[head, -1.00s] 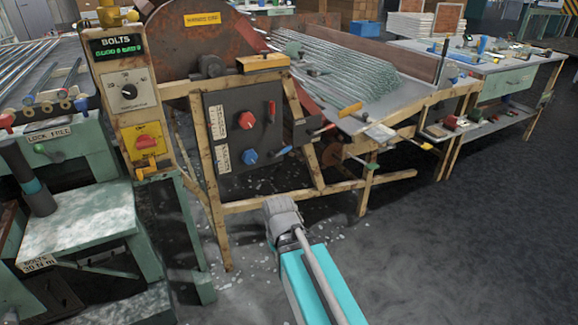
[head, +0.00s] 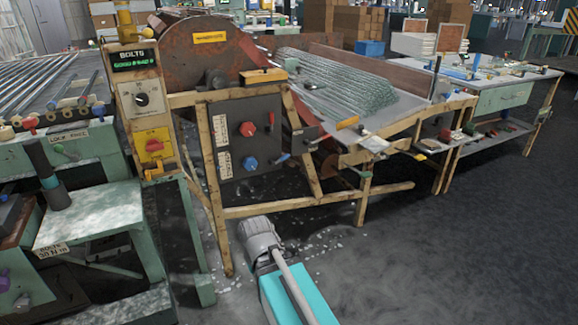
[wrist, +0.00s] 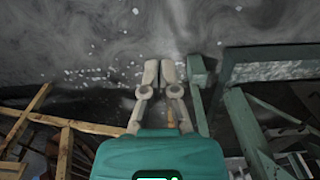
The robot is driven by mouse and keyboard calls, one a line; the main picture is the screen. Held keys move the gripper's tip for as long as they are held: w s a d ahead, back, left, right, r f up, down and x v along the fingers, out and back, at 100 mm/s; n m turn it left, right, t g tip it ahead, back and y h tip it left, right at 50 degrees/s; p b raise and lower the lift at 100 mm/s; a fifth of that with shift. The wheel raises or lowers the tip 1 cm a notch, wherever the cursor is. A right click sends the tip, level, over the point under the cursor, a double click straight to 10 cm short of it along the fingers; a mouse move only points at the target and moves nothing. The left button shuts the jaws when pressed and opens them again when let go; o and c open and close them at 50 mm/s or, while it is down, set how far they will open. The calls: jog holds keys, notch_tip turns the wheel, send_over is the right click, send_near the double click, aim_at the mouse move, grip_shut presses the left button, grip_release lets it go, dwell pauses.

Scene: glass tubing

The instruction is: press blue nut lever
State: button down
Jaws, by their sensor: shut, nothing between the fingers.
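On the dark control panel (head: 244,190) of the wooden-framed machine, a round blue knob (head: 250,163) sits below a round red knob (head: 247,129). A small lever with a blue handle (head: 281,158) sticks out to the right of the blue knob. I cannot tell which of these is the blue nut lever. My gripper (wrist: 160,74) shows in the wrist view with its fingertips together, empty, over the dark floor. In the head view my grey and teal arm is low in front of the machine, well apart from the panel; the fingertips cannot be made out there.
A post with a "BOLTS" display, a dial and a yellow switch box (head: 153,147) stands left of the panel. A green bench (head: 95,215) is at the far left. A sloped table of glass tubes (head: 335,85) is at right. The floor (head: 440,260) at front right is clear.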

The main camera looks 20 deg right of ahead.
jog(key=shift+w, duration=0.1)
jog(key=w+d+m+t+y+b, duration=0.2)
jog(key=w+m+t+y+b, duration=0.15)
jog(key=w+m, duration=0.45)
jog(key=w+d+m+t+y+b, duration=0.3)
jog(key=w+m+t+b, duration=0.15)
jog(key=w, duration=0.75)
jog(key=w+d+r+m+t+h+b, duration=0.1)
jog(key=w+d+m+t+b, duration=0.1)
jog(key=d+m, duration=0.4)
jog(key=w+d+r+m+t+h+b, duration=0.2)
jog(key=w+d+m+t, duration=0.2)
jog(key=d, duration=0.6)
jog(key=w+d+r+m+t+h+b, duration=0.1)
jog(key=w+d+m+t, duration=0.3)
jog(key=d+m, duration=0.4)
jog(key=shift+d+r+m+t+h+b, duration=0.3)
jog(key=shift+m+h+b, duration=0.15)
jog(key=shift+h+b, duration=0.4)
